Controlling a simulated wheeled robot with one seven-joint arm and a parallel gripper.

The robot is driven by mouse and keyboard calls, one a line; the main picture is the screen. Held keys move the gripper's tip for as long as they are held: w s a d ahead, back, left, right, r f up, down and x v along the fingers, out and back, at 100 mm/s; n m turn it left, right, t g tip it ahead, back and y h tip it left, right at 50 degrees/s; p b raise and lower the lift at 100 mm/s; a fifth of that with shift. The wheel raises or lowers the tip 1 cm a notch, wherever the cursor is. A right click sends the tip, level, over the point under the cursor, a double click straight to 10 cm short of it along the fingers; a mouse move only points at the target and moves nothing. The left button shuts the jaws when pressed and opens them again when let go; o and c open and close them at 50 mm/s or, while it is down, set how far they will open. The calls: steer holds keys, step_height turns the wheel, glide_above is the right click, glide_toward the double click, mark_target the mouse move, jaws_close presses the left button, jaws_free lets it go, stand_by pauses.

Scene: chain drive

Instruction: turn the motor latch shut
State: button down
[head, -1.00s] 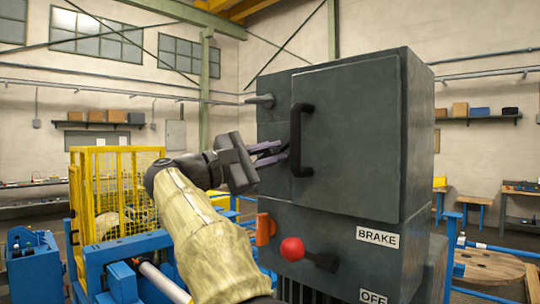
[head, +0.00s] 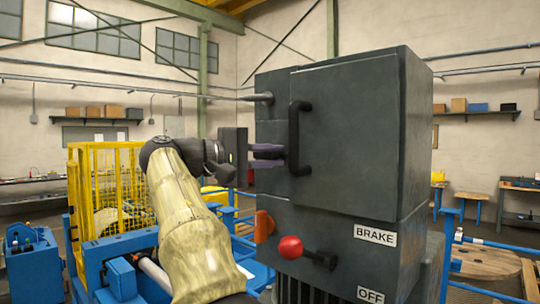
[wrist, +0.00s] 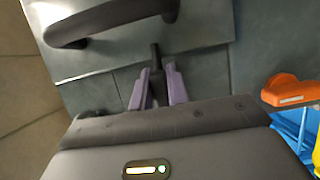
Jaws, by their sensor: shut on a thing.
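The dark grey motor cabinet (head: 352,120) stands right of centre in the head view, with a black door handle (head: 294,140) on its door. My gripper (head: 272,157) is level at the cabinet face, just left of that handle. Its purple fingers are shut on a dark latch (wrist: 155,57), which shows as a narrow dark piece between and beyond the fingertips in the wrist view. In the head view the fingers mostly hide the latch. The door looks flush with the cabinet, but I cannot tell how far the latch is turned.
A red-knobbed brake lever (head: 291,247) and an orange part (head: 264,226) stick out below my gripper. A grey bar (head: 258,98) juts out above it. A yellow mesh cage (head: 105,190) stands at the left.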

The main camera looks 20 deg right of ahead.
steer(key=shift+f, duration=0.1)
steer(key=c, duration=1.4)
jaws_free()
steer(key=shift+o, duration=0.2)
steer(key=shift+a, duration=0.1)
steer(key=a+p, duration=0.3)
steer(key=a, duration=1.4)
steer(key=shift+a, duration=0.2)
